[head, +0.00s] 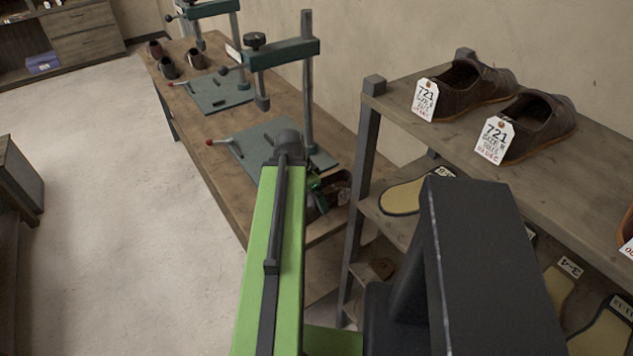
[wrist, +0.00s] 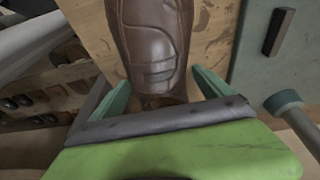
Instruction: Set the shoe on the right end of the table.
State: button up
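A brown leather shoe (wrist: 155,45) fills the top middle of the wrist view, over bare wood. My gripper (wrist: 162,80) has one green finger on each side of the near end of the shoe. The fingertips lie very close to its sides; whether they press on it I cannot tell. In the head view, the dark shoe (head: 341,188) shows partly at the right end of the wooden table (head: 205,145), mostly hidden by my green arm and gripper (head: 315,186). Whether it rests fully on the table I cannot tell.
Several small dark items (head: 168,66) sit at the table's far end. A shelf rack (head: 372,130) with tagged shoes (head: 540,125) and soles stands close on the right. Open floor (head: 110,190) lies left.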

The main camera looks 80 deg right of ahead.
jog(key=shift+r, duration=0.15)
jog(key=p+v, duration=0.7)
jog(key=v, duration=0.1)
jog(key=p+v, duration=0.4)
jog(key=shift+w+d+p, duration=0.15)
jog(key=shift+d+p, duration=0.2)
jog(key=shift+w, duration=0.1)
